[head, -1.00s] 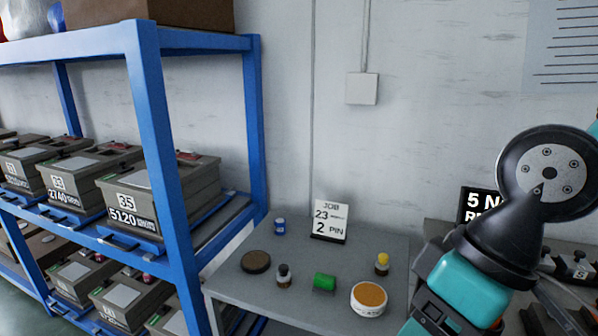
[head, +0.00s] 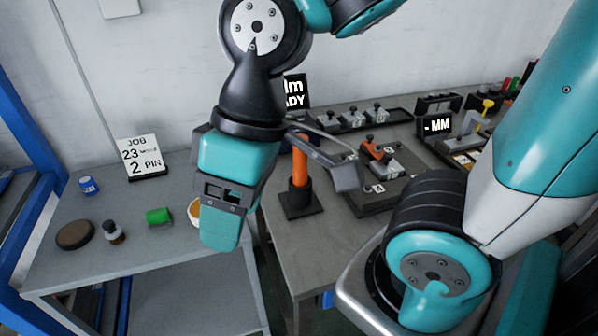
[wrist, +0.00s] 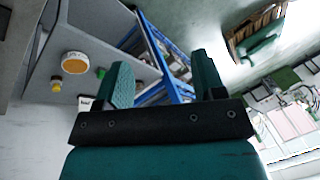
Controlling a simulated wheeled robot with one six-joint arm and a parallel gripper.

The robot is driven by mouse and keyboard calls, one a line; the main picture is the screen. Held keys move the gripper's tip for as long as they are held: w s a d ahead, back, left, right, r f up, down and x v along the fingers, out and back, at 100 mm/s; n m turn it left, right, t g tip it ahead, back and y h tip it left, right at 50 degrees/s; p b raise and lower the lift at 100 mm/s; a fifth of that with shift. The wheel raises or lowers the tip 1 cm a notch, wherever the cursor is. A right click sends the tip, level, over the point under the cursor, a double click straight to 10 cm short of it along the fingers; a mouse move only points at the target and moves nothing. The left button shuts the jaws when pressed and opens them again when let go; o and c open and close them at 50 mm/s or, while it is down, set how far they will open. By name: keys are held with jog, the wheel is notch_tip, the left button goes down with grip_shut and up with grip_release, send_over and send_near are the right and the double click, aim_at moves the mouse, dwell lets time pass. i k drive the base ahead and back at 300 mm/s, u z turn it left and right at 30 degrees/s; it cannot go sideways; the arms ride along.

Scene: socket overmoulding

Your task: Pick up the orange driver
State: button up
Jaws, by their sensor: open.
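The orange driver (head: 299,162) stands upright in a small black stand (head: 301,199) at the left edge of the right-hand bench in the head view. My wrist partly covers its surroundings, and a grey part of my arm's end passes close to its handle in the picture. My gripper (head: 222,236) hangs to the left of the driver, pointing down, apart from it. In the wrist view my gripper (wrist: 163,78) shows two teal fingers spread apart with nothing between them. The driver is not seen in the wrist view.
The left table (head: 185,240) holds a job sign (head: 142,157), a green cylinder (head: 159,216), a brown disc (head: 75,235) and small bottles. The right bench (head: 310,250) carries a black fixture (head: 385,190) and tool trays behind. A blue rack post (head: 30,130) stands far left.

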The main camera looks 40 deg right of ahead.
aim_at(300, 172)
jog(key=k, duration=1)
jog(key=u, duration=1.6)
jog(key=i, duration=1.1)
jog(key=z, duration=2.55)
jog(key=i, duration=0.5)
jog(key=u, duration=0.1)
